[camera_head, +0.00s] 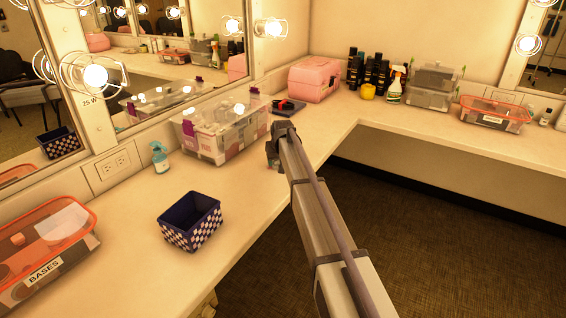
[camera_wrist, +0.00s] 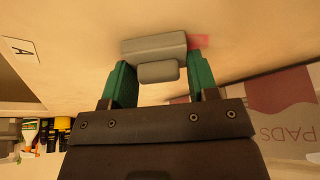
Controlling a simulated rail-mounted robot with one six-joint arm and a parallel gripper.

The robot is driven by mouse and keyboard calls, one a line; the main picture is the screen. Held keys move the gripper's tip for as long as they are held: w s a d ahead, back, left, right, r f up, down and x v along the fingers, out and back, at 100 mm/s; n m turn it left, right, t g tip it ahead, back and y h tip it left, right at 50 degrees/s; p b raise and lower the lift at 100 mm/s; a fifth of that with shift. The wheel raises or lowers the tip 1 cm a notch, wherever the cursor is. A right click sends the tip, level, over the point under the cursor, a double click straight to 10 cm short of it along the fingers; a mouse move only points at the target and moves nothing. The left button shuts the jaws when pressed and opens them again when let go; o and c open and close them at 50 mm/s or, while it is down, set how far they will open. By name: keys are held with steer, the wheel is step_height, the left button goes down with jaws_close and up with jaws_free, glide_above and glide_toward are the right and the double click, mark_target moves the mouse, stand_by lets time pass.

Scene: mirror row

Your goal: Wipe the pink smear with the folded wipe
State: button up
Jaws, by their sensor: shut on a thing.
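The folded wipe (camera_wrist: 153,48) shows in the wrist view as a grey block with a smaller grey grip piece. My gripper (camera_wrist: 160,74) is shut on that grip piece between its green fingers. The pink smear (camera_wrist: 198,41) is on the pale counter, right beside the wipe's right end. Part of the smear may be hidden under the wipe. The wipe appears at or very close to the counter surface; I cannot tell if it touches. In the head view my gripper (camera_head: 272,152) is low over the counter, mostly hidden by my arm.
A clear bin (camera_head: 225,135) stands just left of my gripper; its PADS label (camera_wrist: 290,115) is close in the wrist view. A checkered box (camera_head: 190,222), blue spray bottle (camera_head: 160,157) and pink case (camera_head: 314,79) stand around. Mirrors line the wall.

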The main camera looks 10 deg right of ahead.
steer(key=shift+w+a, duration=1.4)
steer(key=shift+a, duration=0.05)
steer(key=shift+w+d, duration=0.5)
steer(key=shift+d, duration=0.1)
steer(key=shift+s+d, duration=2.5)
steer(key=shift+d, duration=0.1)
steer(key=shift+w+d, duration=0.5)
steer(key=shift+w, duration=0.1)
steer(key=shift+w+a, duration=2.45)
steer(key=shift+a, duration=0.05)
step_height(320, 180, up, 6)
steer(key=p, duration=0.6)
steer(key=shift+f, duration=0.1)
